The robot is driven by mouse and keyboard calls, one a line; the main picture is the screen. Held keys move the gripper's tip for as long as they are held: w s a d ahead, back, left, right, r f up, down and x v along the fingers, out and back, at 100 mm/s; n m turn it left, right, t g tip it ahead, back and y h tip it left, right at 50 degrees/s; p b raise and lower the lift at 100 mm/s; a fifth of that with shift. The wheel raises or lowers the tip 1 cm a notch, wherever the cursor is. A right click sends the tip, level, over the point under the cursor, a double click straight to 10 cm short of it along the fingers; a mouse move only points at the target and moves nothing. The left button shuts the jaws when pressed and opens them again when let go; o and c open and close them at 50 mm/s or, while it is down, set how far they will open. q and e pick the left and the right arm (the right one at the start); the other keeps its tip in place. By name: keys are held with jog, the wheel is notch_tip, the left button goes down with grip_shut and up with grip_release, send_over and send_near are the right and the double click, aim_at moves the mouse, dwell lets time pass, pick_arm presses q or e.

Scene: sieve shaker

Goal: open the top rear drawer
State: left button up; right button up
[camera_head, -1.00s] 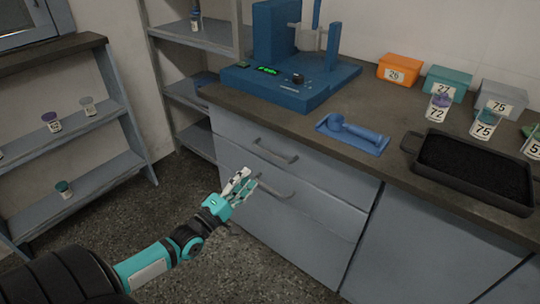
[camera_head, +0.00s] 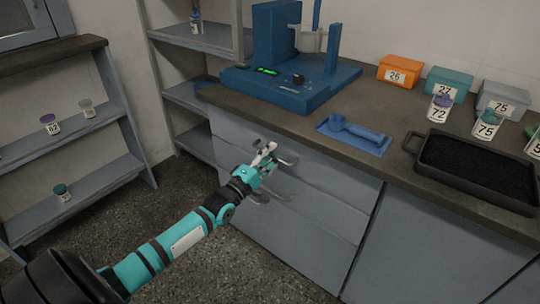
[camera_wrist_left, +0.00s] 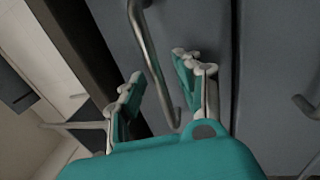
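The top drawer (camera_head: 335,182) has a grey front just under the dark countertop and looks closed. Its bar handle (camera_head: 287,160) is partly hidden by my left gripper (camera_head: 266,156), which is at the handle's left part. In the left wrist view, my left gripper (camera_wrist_left: 158,88) is open, and the metal handle (camera_wrist_left: 153,60) runs between its two spread fingers. I see gaps on both sides of the bar, so I cannot tell any contact. My right gripper is not in view.
A lower drawer with its own handle (camera_head: 272,196) lies directly beneath my gripper. On the countertop (camera_head: 290,124) stand a blue machine (camera_head: 285,85), a blue tool on a tray (camera_head: 355,135) and a black tray (camera_head: 408,142). The floor before the drawers is clear.

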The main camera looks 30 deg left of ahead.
pick_arm(q)
grip_shut()
jog(key=shift+s+f, duration=0.1)
dwell(0.4)
